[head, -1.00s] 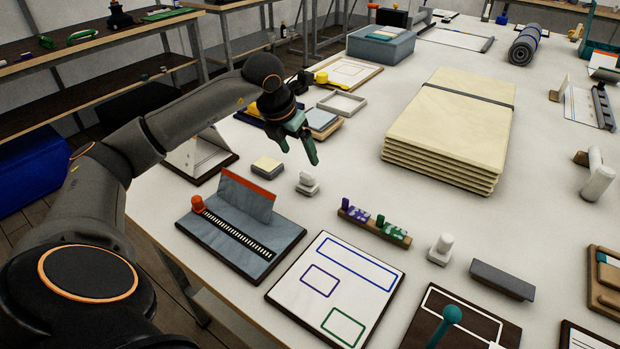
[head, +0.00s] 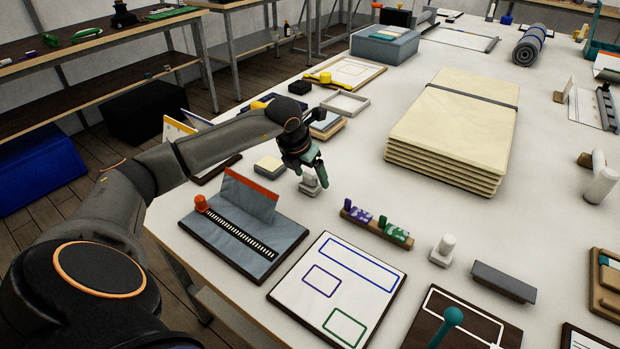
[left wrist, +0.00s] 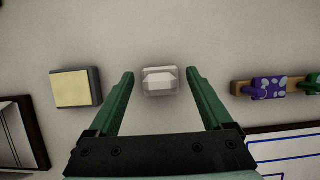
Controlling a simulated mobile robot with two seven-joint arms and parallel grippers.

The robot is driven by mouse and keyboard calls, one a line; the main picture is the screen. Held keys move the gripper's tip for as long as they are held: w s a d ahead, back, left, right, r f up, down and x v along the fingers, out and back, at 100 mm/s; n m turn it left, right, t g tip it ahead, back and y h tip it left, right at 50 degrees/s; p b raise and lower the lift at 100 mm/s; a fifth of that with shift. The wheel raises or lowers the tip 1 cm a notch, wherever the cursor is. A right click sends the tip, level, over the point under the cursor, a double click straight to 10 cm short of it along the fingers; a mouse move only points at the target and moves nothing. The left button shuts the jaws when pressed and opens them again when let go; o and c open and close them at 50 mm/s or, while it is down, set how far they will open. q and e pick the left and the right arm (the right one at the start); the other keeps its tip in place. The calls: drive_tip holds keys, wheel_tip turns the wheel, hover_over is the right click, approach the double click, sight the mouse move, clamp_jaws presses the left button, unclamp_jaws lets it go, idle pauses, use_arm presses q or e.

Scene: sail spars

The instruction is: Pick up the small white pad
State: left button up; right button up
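A small white pad with a raised grip (head: 309,190) stands on the white table, partly covered by my left gripper in the head view. It also shows in the left wrist view (left wrist: 160,81), centred between the fingertips with a gap on each side. My left gripper (head: 311,177) is open, its green fingers pointing down at the pad. I cannot tell how far the tips are above the table. A similar white piece with an upright knob (head: 442,249) stands further right. My right gripper is not in view.
A yellow-topped grey block (left wrist: 76,88) lies just left of the pad. A wooden rack with purple and green pieces (head: 376,229) is to the right. A grey board with an orange-edged upright flap (head: 235,240) lies in front. Stacked cream cloth (head: 450,130) lies behind at right.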

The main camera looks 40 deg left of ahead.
sight(310, 172)
use_arm(q)
drive_tip(key=c, duration=1.2)
drive_tip(key=shift+r, duration=0.1)
drive_tip(key=shift+r, duration=0.4)
wheel_tip(310, 172, up, 2)
drive_tip(key=shift+w+r, duration=0.1)
drive_tip(key=shift+r, duration=0.1)
drive_tip(key=s+d+r+b, duration=0.1)
drive_tip(key=s+r, duration=0.2)
drive_tip(key=s, duration=0.1)
drive_tip(key=s+d+r, duration=0.2)
drive_tip(key=s+r, duration=0.1)
drive_tip(key=s, duration=0.1)
drive_tip(key=s+d+r+b, duration=0.1)
drive_tip(key=s+d+r, duration=0.1)
drive_tip(key=s, duration=0.3)
drive_tip(key=shift+s+d+r+b, duration=0.15)
drive_tip(key=shift+r+b, duration=0.15)
drive_tip(key=shift+r, duration=0.55)
